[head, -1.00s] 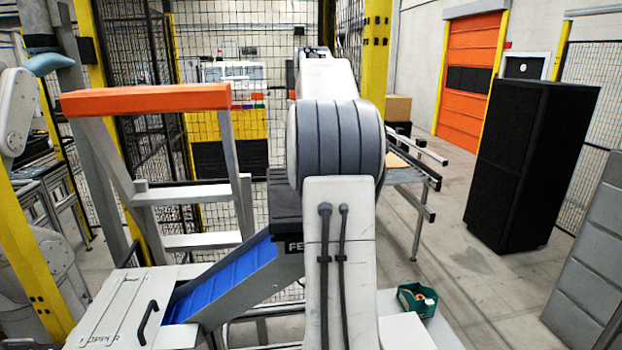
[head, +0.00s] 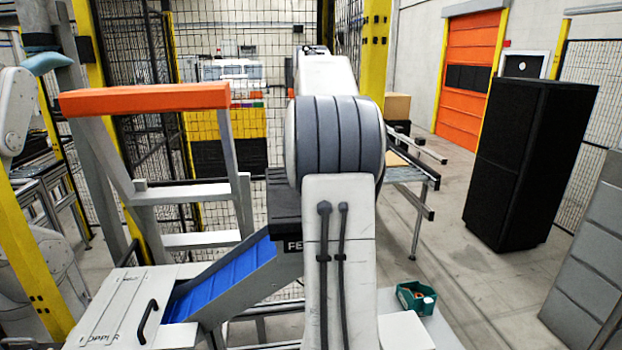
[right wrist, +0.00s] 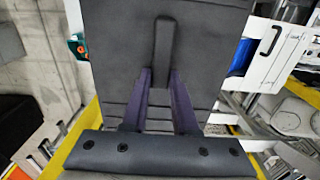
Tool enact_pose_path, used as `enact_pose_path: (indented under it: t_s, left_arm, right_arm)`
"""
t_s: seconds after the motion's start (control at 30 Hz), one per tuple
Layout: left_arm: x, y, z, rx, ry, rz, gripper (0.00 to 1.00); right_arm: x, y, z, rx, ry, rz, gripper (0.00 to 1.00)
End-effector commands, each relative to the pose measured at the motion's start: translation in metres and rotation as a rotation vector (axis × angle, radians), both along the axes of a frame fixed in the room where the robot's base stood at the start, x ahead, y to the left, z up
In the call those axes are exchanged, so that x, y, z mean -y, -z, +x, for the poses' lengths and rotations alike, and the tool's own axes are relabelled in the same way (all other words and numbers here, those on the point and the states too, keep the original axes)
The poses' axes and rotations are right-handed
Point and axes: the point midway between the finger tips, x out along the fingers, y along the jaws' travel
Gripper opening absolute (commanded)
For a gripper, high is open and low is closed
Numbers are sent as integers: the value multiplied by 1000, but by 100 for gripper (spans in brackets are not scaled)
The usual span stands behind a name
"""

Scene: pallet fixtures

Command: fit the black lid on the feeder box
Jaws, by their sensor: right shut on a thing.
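The black lid (right wrist: 215,45) fills the middle of the right wrist view as a dark flat panel with a raised bar handle. My right gripper (right wrist: 161,74) is shut on that handle, one purple finger on each side. In the head view, a dark edge (head: 284,200) shows left of my right arm, directly above the feeder box (head: 291,262), which carries a partly hidden "FE" label. My arm hides most of the box and the right gripper there. I cannot tell whether the lid is fully seated. My left gripper is not in view.
A blue conveyor (head: 222,282) slopes from the feeder box down to a white hopper (head: 115,310) with a black handle. A stepladder with an orange top (head: 145,99) stands behind. A green bin (head: 416,298) sits at the right. A black cabinet (head: 530,165) stands farther right.

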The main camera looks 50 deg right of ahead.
Motion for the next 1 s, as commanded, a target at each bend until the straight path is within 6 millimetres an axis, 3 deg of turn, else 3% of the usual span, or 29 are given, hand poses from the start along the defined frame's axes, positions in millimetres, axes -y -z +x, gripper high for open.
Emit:
enact_pose_path:
  t_s: [0.97,1.0]
  left_arm:
    - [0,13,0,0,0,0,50]
    - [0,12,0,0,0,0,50]
  right_arm:
    - [0,17,0,2,0,-2,0]
    - [0,16,0,2,0,-2,39]
